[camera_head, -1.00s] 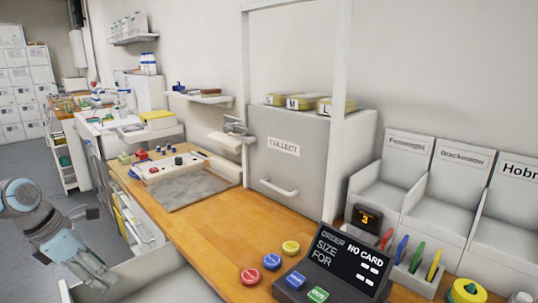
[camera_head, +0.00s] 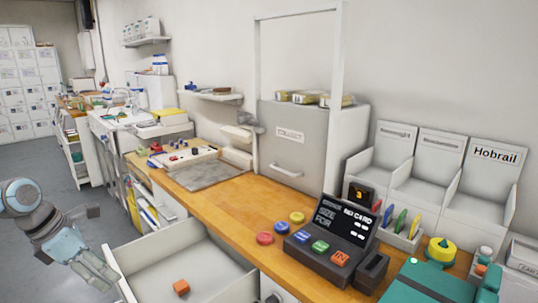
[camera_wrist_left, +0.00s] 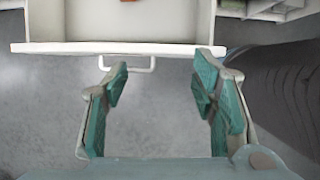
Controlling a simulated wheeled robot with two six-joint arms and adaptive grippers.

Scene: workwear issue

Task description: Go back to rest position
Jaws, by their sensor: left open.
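My left gripper (camera_head: 95,268) is at the lower left of the head view, beside the front left of an open drawer (camera_head: 150,248). In the left wrist view the left gripper (camera_wrist_left: 160,84) is open and empty, its teal fingers spread apart. The drawer's white front (camera_wrist_left: 110,48) and its handle (camera_wrist_left: 128,68) lie just beyond the fingertips, and the gripper is not closed on the handle. An orange block (camera_head: 181,287) lies inside the drawer. My right gripper is not in view.
A wooden counter (camera_head: 235,212) runs along the wall with a dark order terminal (camera_head: 330,240) and round coloured buttons. A grey COLLECT hatch (camera_head: 290,150) and labelled bins (camera_head: 485,180) stand behind. Grey floor (camera_head: 60,190) is clear at the left.

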